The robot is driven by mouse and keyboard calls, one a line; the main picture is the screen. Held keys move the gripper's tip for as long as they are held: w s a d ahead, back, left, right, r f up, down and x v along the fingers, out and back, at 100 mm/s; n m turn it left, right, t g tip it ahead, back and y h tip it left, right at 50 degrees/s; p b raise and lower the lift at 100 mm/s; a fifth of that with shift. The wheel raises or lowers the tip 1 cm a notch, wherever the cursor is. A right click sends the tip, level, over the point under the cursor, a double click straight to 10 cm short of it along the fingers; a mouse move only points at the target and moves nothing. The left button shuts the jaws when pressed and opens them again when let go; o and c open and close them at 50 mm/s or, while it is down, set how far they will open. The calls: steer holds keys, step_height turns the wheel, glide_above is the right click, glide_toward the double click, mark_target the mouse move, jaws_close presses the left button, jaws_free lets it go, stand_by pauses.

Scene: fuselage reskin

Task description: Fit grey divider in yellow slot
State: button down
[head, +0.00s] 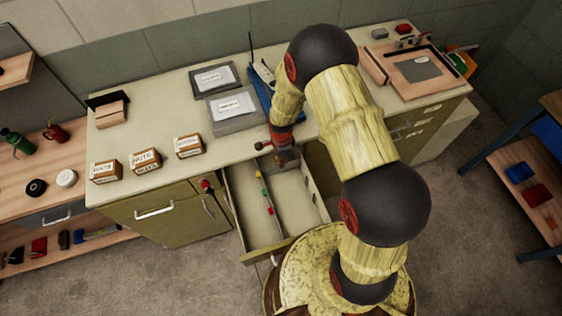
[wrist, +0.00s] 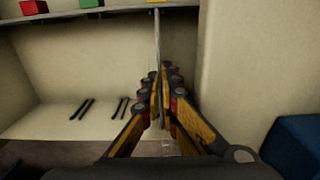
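The grey divider (wrist: 158,42) shows edge-on in the wrist view as a thin upright strip between my gripper's fingers. My gripper (wrist: 160,88) is shut on it. In the head view my gripper (head: 284,153) is low at the back of the open drawer (head: 302,221), and the divider is mostly hidden there. The far end of the strip lines up with the yellow marker (wrist: 155,2) on the drawer's rail (wrist: 120,9). Whether it is seated in the slot cannot be told. Green (wrist: 90,3) and red (wrist: 33,7) markers sit farther left on the rail.
Drawer walls stand close around my gripper, with a pale wall (wrist: 240,60) to its right in the wrist view. Dark marks (wrist: 82,108) show at left. Labelled boxes (head: 145,160) and grey trays (head: 236,110) stand on the worktop (head: 165,115) above.

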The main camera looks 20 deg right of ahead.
steer(key=shift+f, duration=0.45)
steer(key=c, duration=2.1)
jaws_free()
steer(key=shift+r, duration=0.1)
steer(key=shift+o, duration=0.7)
steer(key=shift+w+r, duration=0.15)
steer(key=shift+w, duration=0.1)
step_height(320, 180, up, 12)
steer(key=shift+s+f, duration=0.2)
steer(key=shift+s, duration=0.25)
